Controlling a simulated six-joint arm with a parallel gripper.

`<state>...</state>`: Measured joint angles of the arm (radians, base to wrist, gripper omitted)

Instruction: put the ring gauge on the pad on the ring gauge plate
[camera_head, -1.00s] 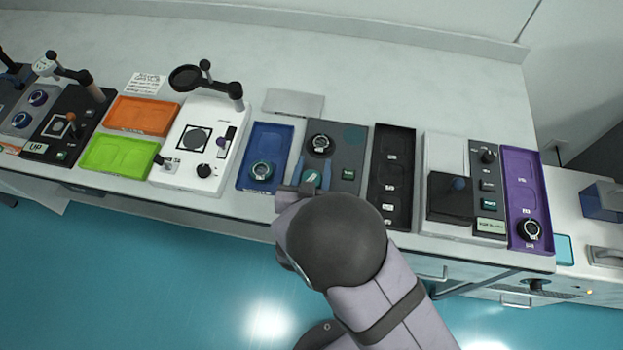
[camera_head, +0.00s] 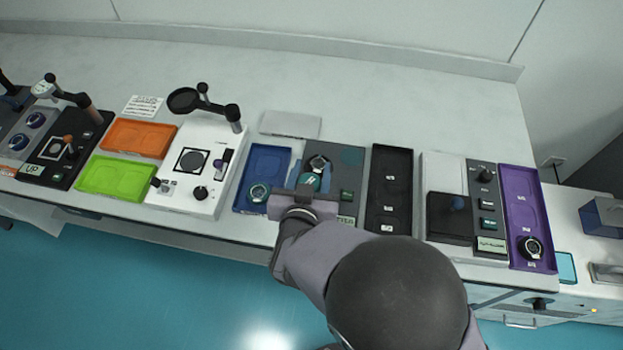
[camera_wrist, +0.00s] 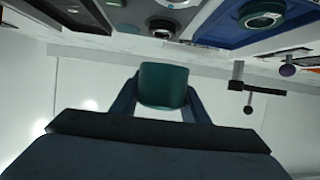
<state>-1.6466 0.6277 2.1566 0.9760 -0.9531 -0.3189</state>
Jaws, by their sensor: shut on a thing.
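My gripper (camera_head: 309,183) is over the dark grey plate (camera_head: 345,178), its blue fingers shut on a teal round piece, which I take to be the ring gauge (camera_head: 311,180). In the wrist view the ring gauge (camera_wrist: 163,85) sits between both fingertips (camera_wrist: 163,97), clear of the surfaces behind it. The plate carries a dark ring with a pale centre (camera_head: 319,163) and a flat teal disc mark (camera_head: 352,157), which may be the pad. My gripper hides the plate's lower left part.
Left of the plate is a blue tray (camera_head: 284,163) with a ring-shaped piece (camera_head: 259,192). A black tray (camera_head: 390,162) is to the right. Further right are a grey device (camera_head: 450,215) and a purple tray (camera_head: 527,205) with another ring.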

